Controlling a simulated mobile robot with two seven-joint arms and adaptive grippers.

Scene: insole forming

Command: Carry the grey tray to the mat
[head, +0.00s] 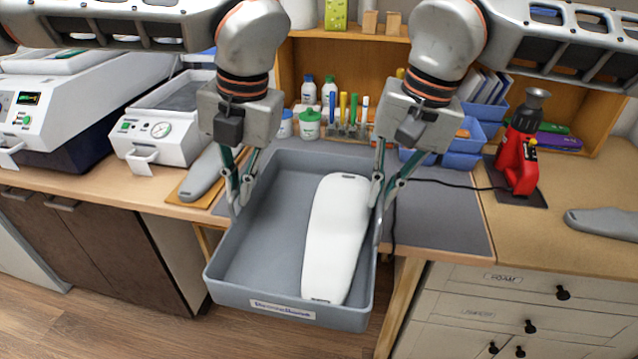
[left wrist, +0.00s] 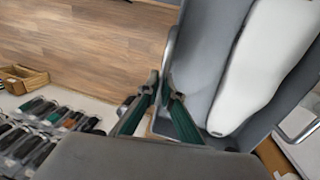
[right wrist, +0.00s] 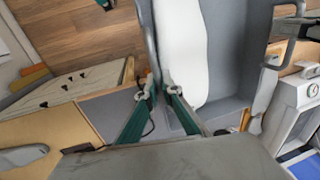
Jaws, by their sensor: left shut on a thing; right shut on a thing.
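The grey tray (head: 262,235) hangs level or nearly so between my two grippers, over the front edge of the desk. A white insole-shaped form (head: 335,235) lies in its right half. My left gripper (head: 238,198) is shut on the tray's left wall, and the left wrist view shows its fingers (left wrist: 160,92) at that rim. My right gripper (head: 378,200) is shut on the right wall; its fingers also show in the right wrist view (right wrist: 158,92). The grey mat (head: 445,215) lies on the desk behind and right of the tray, which hides part of it.
Bottles (head: 309,92) and a pen rack (head: 348,130) stand at the mat's back. A red device (head: 520,150) stands at the right, its black cable crossing the mat. A grey form on a board (head: 202,175) and a white machine (head: 165,125) are at the left. The mat's right part is mostly clear.

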